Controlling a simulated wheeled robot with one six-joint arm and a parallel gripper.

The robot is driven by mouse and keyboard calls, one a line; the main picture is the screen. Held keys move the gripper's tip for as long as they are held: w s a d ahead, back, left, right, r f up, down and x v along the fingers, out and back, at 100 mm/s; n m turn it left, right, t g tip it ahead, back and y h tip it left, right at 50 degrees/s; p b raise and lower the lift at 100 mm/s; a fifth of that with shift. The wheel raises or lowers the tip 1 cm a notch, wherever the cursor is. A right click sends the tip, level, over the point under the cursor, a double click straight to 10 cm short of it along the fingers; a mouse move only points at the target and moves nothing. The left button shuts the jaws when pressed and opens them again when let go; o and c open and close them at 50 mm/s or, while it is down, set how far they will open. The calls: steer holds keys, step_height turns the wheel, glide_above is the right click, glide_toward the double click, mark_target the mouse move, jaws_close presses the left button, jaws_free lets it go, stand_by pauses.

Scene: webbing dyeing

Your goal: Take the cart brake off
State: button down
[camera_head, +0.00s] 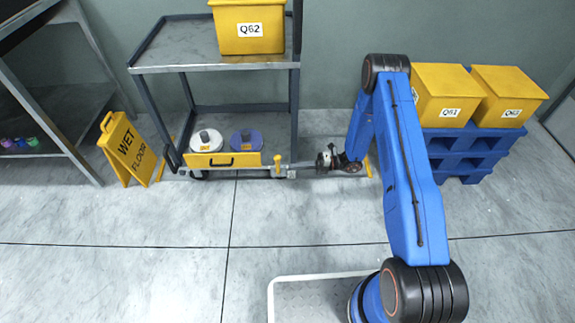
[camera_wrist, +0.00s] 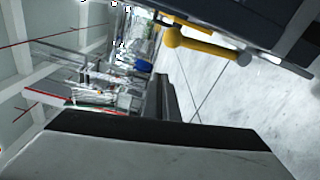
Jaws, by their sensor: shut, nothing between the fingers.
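The cart (camera_head: 215,68) is a grey two-tier trolley with dark posts, standing against the back wall. A small yellow lever with a knob (camera_head: 277,160), which looks like the brake, sits at its lower right corner. In the wrist view the yellow lever (camera_wrist: 200,47) shows at the top, beneath a dark cart edge. My gripper (camera_head: 288,168) reaches in from the right at the lever's height. Its tips are right beside the lever; I cannot tell whether they touch it. It is shut and empty, and its finger (camera_wrist: 150,150) fills the bottom of the wrist view.
A yellow bin marked Q62 (camera_head: 250,30) stands on the cart's top. Two spools (camera_head: 206,141) sit above a yellow drawer (camera_head: 222,160). A wet floor sign (camera_head: 126,150) stands left. Yellow bins on a blue pallet (camera_head: 465,150) stand right. The front floor is clear.

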steer(key=d, duration=0.7)
steer(key=shift+d, duration=0.15)
stand_by(0.3)
steer(key=s+d+r+n+g+h, duration=0.1)
steer(key=s+r+n+h, duration=0.4)
steer(key=r, duration=0.6)
steer(key=s+r+n+g+h, duration=0.1)
steer(key=s+r+n, duration=0.3)
steer(key=r+n, duration=0.5)
steer(key=s+d+r+n+g+h, duration=0.1)
steer(key=s+r+n+h, duration=0.25)
steer(key=r, duration=0.95)
steer(key=s+d+r+n+t+h, duration=0.2)
steer(key=s+d+r+n+t, duration=0.1)
steer(key=s, duration=0.5)
steer(key=s+d+r+n+t+h, duration=0.3)
steer(key=s+d+r+n, duration=0.1)
steer(key=s+r+n, duration=0.3)
steer(key=s+d+r+n+t+h, duration=0.2)
steer(key=s+d+r+n+h, duration=0.1)
steer(key=s, duration=0.8)
step_height(320, 180, up, 3)
steer(key=d+n, duration=0.1)
steer(key=n, duration=0.2)
steer(key=shift+s+d+f+t, duration=0.15)
steer(key=shift+s+d+t, duration=0.15)
steer(key=shift+t, duration=0.1)
